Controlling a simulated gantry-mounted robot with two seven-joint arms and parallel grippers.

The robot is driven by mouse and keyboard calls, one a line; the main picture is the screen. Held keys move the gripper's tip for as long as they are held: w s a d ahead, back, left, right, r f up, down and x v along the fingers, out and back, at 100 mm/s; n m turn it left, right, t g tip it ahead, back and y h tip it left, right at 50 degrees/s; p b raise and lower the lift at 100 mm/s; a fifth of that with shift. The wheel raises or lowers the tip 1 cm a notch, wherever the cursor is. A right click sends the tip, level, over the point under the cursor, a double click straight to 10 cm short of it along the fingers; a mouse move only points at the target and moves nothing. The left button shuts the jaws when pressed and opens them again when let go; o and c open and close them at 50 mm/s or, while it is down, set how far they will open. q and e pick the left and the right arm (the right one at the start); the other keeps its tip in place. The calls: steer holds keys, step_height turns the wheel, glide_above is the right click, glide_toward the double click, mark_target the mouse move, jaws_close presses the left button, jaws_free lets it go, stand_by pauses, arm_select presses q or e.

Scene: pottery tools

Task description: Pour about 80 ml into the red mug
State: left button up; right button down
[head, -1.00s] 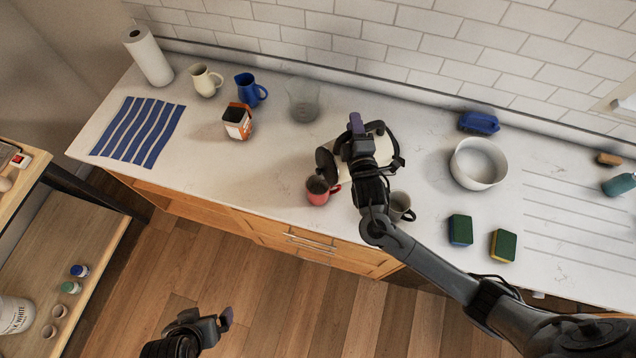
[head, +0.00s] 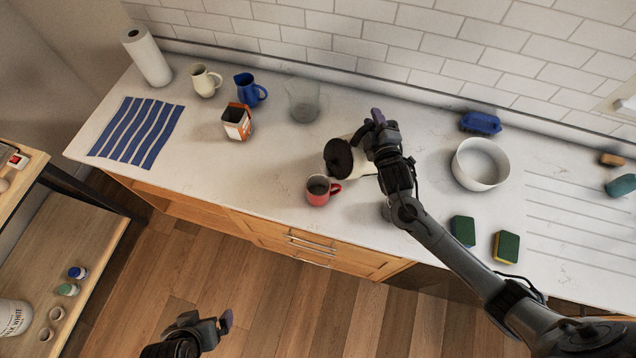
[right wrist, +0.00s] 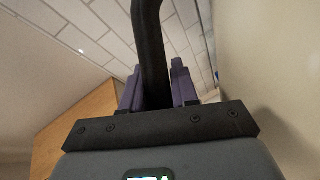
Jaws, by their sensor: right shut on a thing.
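The red mug (head: 317,197) stands upright on the counter in the head view, its handle to the right. Its mouth is visible, but I cannot tell how much is in it. A cream kettle with a black lid (head: 339,159) is just behind and to the right of the mug. My right gripper (head: 376,122) is shut on the kettle's black handle, which shows between the purple fingers in the right wrist view (right wrist: 151,60). The kettle body is partly hidden by my arm; no stream is visible. My left gripper (head: 208,326) is low over the floor, away from the counter; its jaw opening is unclear.
A grey mug is mostly hidden by my right arm. A white bowl (head: 481,164) and sponges (head: 506,248) are right. Counter left of the red mug is clear.

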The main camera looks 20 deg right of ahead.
steer(key=shift+w+d+r+m+p, duration=0.1)
steer(key=shift+d+r+m+p, duration=0.2)
steer(key=shift+d+r+p, duration=0.15)
steer(key=shift+f, duration=0.1)
stand_by(0.9)
stand_by(0.5)
